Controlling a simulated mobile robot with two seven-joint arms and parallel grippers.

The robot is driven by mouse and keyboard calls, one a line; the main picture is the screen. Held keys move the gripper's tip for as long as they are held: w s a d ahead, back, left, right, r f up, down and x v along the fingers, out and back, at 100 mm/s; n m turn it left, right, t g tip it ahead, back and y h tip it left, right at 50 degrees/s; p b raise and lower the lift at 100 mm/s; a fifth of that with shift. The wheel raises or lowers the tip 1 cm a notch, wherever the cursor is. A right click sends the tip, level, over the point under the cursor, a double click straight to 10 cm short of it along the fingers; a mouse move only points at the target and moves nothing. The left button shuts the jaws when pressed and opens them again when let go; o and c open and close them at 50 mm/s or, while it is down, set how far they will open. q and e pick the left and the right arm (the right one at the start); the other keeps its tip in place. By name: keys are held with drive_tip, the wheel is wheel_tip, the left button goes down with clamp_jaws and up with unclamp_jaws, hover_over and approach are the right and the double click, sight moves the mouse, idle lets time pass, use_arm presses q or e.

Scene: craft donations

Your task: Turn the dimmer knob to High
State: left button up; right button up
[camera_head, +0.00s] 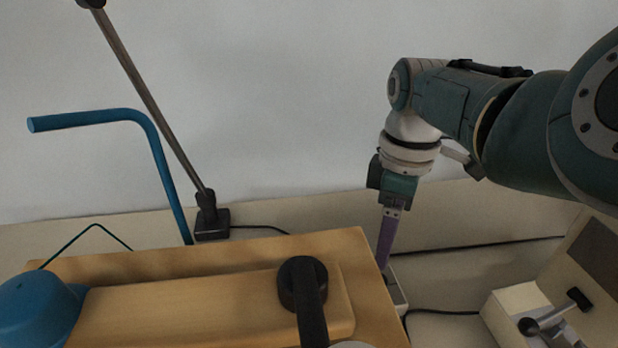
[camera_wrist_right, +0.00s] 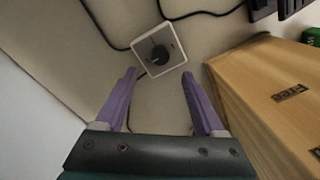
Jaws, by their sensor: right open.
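In the head view my right gripper (camera_head: 384,264) points down just beyond the right edge of the wooden box. There the plate (camera_head: 398,293) shows only in part and the knob is hidden. I cannot read any setting marks. My left gripper is out of view.
A wooden box (camera_head: 375,300) stands close beside the dimmer, with a black handle (camera_head: 303,285) on top. Black cables run by the plate. A pale machine with a lever (camera_head: 520,300) is at right. A lamp base (camera_head: 212,224) and blue bent tube (camera_head: 165,170) stand at left.

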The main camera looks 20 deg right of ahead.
drive_tip(key=f+b, duration=0.2)
drive_tip(key=f, duration=0.2)
drive_tip(key=f+b, duration=0.2)
drive_tip(key=f, duration=0.2)
drive_tip(key=shift+s+a+b, duration=0.15)
drive_tip(key=shift+s+b, duration=0.05)
drive_tip(key=shift+b, duration=0.2)
drive_tip(key=shift+c, duration=1.2)
clamp_jaws()
